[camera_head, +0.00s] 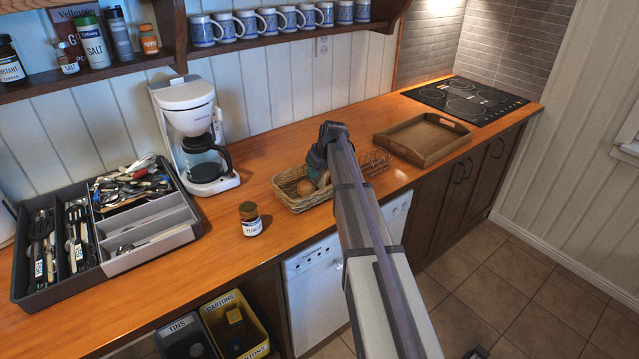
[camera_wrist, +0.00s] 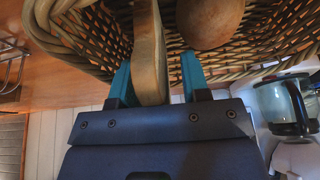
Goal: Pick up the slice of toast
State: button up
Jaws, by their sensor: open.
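The slice of toast (camera_wrist: 149,55) stands on edge in the wicker basket (camera_wrist: 95,35) in the wrist view, seen edge-on as a pale strip with a brown crust. My gripper (camera_wrist: 157,72) is open, with one teal finger on each side of the slice. The left finger is close to it; a clear gap shows to the right finger. Whether the left finger touches cannot be told. In the head view my gripper (camera_head: 318,163) is over the basket (camera_head: 286,191), and my arm hides much of the slice.
A round brown roll (camera_wrist: 208,18) lies right of the slice in the basket; it also shows in the head view (camera_head: 306,187). A wire rack (camera_head: 376,163) stands right of the basket. A jar (camera_head: 250,219), coffee maker (camera_head: 195,135) and wooden tray (camera_head: 423,140) share the counter.

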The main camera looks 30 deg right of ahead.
jog(key=shift+r, duration=0.1)
grip_shut()
dwell(0.3)
notch_tip(320, 180, up, 10)
jog(key=p, duration=1)
jog(key=shift+r, duration=0.15)
